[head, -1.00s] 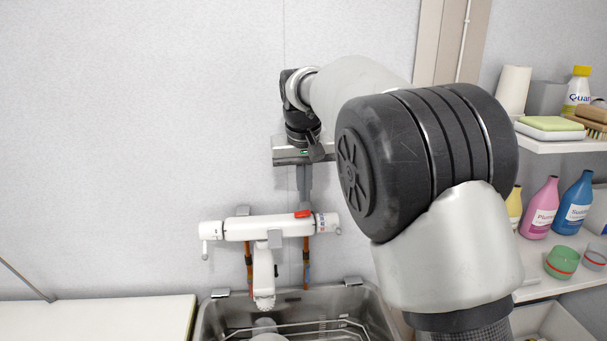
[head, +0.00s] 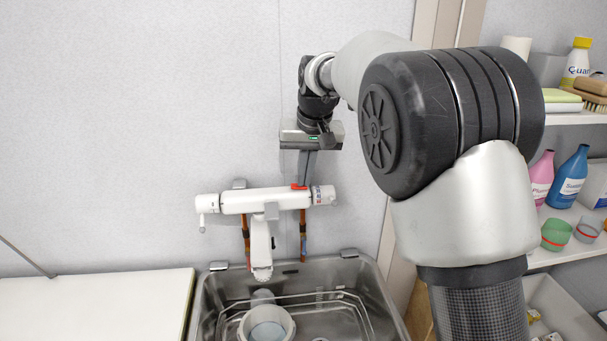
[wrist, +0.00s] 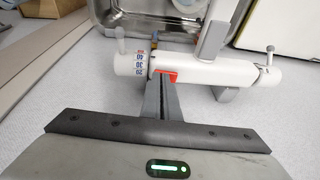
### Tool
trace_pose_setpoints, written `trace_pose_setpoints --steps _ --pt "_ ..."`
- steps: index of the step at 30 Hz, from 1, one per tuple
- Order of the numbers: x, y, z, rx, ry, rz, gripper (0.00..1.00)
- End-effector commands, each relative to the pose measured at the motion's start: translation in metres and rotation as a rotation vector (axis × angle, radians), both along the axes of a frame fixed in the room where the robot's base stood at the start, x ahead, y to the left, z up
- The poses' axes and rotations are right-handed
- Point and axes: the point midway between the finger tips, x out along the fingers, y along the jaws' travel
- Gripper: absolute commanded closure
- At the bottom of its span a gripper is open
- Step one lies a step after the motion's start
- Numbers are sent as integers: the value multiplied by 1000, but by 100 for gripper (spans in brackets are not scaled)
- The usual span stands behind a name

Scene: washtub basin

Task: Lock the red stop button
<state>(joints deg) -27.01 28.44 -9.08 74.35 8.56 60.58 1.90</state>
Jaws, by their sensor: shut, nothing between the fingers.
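The red stop button (head: 299,187) sits on top of the white mixer tap body (head: 255,201), near its right end. In the wrist view the red button (wrist: 172,75) shows beside the temperature dial (wrist: 138,68) with its numbers, partly hidden behind my fingertips. My gripper (head: 304,183) points down with its fingers shut and empty. The fingertips in the wrist view (wrist: 163,76) are right at the button; I cannot tell whether they touch it.
A metal basin (head: 375,300) with a wire rack and a white round container (head: 243,327) lies below the tap. A white counter (head: 95,310) is to the left. Shelves with bottles (head: 568,180) stand at the right. The wall is behind the tap.

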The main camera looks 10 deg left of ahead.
Motion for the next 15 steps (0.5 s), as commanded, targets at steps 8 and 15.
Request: trace_pose_setpoints --steps 8,15 --pt "-3 1 -8 -10 15 0 100" --pt "-7 13 -8 -10 19 2 100"
